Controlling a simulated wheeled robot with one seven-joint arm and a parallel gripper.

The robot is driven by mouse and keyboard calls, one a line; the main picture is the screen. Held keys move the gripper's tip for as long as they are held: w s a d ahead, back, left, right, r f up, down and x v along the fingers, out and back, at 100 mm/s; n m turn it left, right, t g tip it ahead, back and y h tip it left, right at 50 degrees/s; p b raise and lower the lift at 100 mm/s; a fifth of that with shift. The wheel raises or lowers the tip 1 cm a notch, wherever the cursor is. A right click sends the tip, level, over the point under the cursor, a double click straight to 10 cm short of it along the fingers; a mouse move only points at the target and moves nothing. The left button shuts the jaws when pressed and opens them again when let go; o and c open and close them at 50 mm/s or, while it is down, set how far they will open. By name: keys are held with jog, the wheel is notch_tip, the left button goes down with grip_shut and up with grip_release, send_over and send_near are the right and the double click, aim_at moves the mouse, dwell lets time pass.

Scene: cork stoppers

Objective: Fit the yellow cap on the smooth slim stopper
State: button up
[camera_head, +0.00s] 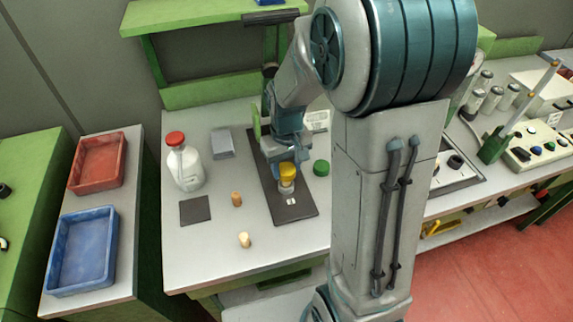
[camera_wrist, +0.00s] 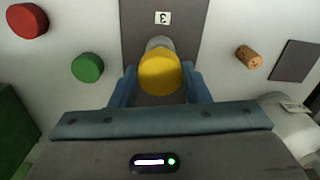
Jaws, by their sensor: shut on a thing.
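The yellow cap (camera_head: 288,170) is between the fingers of my gripper (camera_head: 287,164), which is shut on it. In the wrist view the cap (camera_wrist: 160,72) fills the gap between the blue fingers (camera_wrist: 160,88). A pale, greyish piece (camera_head: 287,187) shows just below the cap, over the dark strip; whether they touch, and whether a stopper is inside, I cannot tell. A smooth-looking pale stopper (camera_head: 244,240) is on the bench at the front. A browner, speckled stopper (camera_head: 236,199) stands behind it and also shows in the wrist view (camera_wrist: 248,57).
A green cap (camera_head: 321,168) lies right of the dark strip (camera_head: 292,211), and a red cap (camera_wrist: 27,20) shows in the wrist view. A red-topped white bottle (camera_head: 186,165) and dark square pad (camera_head: 198,210) are left. The bench front is mostly clear.

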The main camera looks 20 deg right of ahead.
aim_at(286, 169)
jog(key=shift+f+b, duration=1)
jog(key=shift+f, duration=0.25)
dwell(1.0)
jog(key=o, duration=1)
jog(key=shift+o, duration=0.2)
notch_tip(286, 169, up, 14)
jog(key=shift+f, duration=0.1)
jog(key=s+f+m+t, duration=0.1)
jog(key=s+f+t, duration=0.1)
jog(key=s, duration=1.2)
jog(key=shift+m+t, duration=0.4)
jog(key=shift+t, duration=0.1)
